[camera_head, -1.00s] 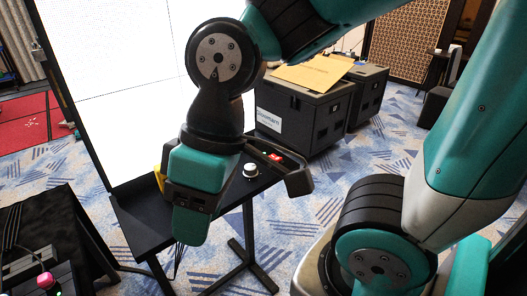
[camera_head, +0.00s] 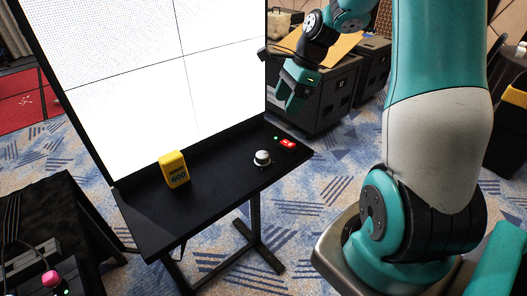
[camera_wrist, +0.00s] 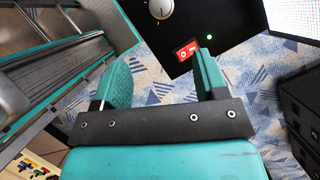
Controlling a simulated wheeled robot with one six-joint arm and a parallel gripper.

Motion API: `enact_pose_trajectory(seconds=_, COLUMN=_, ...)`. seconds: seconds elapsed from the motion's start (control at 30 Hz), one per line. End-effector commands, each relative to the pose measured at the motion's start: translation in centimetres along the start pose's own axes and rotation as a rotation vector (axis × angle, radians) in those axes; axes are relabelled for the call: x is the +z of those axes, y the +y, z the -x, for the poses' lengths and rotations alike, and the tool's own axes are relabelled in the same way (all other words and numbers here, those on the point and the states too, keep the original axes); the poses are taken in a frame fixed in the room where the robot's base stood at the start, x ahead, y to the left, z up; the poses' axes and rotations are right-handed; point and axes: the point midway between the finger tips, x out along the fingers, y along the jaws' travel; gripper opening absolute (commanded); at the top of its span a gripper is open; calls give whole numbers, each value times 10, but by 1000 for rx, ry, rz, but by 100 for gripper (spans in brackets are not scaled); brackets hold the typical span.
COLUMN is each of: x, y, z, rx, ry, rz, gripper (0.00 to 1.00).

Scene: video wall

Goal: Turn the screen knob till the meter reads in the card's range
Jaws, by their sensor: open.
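A silver-white round knob (camera_head: 262,158) stands on the right part of the black shelf under the screen. In the wrist view the knob (camera_wrist: 161,8) shows at the top edge, partly cut off. A yellow upright box (camera_head: 174,169), which looks like the meter, stands to the left and seems to read 600. A small red panel with white marks (camera_head: 287,142) lies right of the knob; I cannot tell if it is the card. My gripper (camera_head: 293,98) is open and empty, above and beyond the shelf's right end, apart from the knob.
The bright white screen (camera_head: 150,75) rises behind the black shelf (camera_head: 215,185). A green light (camera_head: 276,139) glows beside the red panel. Dark cases (camera_head: 330,92) stand behind my gripper. A black table (camera_head: 45,215) is at the left. The shelf between meter and knob is clear.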

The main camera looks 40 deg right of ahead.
Motion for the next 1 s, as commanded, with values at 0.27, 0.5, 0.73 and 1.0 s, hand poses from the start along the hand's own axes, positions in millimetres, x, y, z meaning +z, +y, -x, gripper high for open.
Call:
enact_pose_trajectory(seconds=0.27, x=-4, y=0, z=-38, rx=5, ry=-3, rz=-29, gripper=67)
enact_pose_trajectory(seconds=0.5, x=-3, y=1, z=-94, rx=6, ry=-2, rz=-26, gripper=67)
enact_pose_trajectory(seconds=0.73, x=-3, y=0, z=-141, rx=4, ry=-1, rz=-26, gripper=67)
enact_pose_trajectory(seconds=1.0, x=-3, y=0, z=-170, rx=0, ry=0, rz=-25, gripper=67)
